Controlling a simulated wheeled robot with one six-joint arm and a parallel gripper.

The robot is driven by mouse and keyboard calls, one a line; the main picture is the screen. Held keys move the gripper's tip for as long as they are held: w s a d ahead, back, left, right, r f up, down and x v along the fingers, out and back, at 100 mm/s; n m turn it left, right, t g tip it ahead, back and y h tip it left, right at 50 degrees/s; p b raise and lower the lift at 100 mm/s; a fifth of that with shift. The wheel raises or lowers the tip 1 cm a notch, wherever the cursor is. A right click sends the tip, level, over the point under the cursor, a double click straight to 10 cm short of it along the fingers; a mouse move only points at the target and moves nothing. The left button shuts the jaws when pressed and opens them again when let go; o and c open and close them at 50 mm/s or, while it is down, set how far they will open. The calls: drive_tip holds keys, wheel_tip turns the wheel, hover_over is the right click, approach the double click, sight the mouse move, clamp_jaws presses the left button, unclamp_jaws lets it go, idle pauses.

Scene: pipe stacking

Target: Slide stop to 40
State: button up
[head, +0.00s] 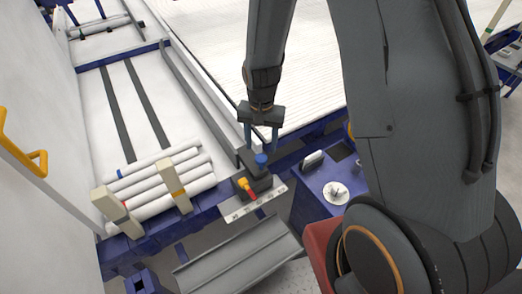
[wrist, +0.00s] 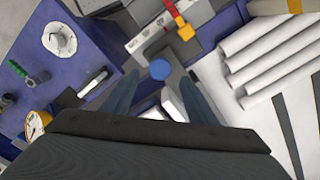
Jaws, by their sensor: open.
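The stop is a dark grey block (head: 256,172) with a blue knob (head: 262,160) on top and a red and yellow pointer (head: 245,187) at its front. The pointer lies over a white scale plate (head: 268,201) whose numbers are too small to read surely. In the wrist view, the blue knob (wrist: 160,69) shows between the fingers and the pointer's yellow part (wrist: 185,32) lies beyond it. My gripper (head: 261,148) is open, pointing down just above the knob, with one finger on each side. Whether the fingers touch the knob cannot be told.
Several white pipes (head: 155,178) lie on the rack at left, between beige posts (head: 175,187). A grey chute (head: 240,262) slopes below the scale. A blue cabinet (head: 310,198) at right carries a white dial (head: 336,192); a yellow-rimmed gauge (wrist: 37,124) shows in the wrist view.

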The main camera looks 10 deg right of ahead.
drive_tip(key=shift+r, duration=1.15)
drive_tip(key=s+d+r+n, duration=0.2)
drive_tip(key=s+r, duration=0.5)
drive_tip(key=r, duration=0.1)
drive_tip(key=s+d+r+n+p, duration=0.1)
drive_tip(key=s+d+r+n, duration=0.1)
drive_tip(key=s+r, duration=0.6)
drive_tip(key=shift+s+d+r+n, duration=0.2)
drive_tip(key=shift+d+n, duration=0.15)
drive_tip(key=shift+n, duration=0.35)
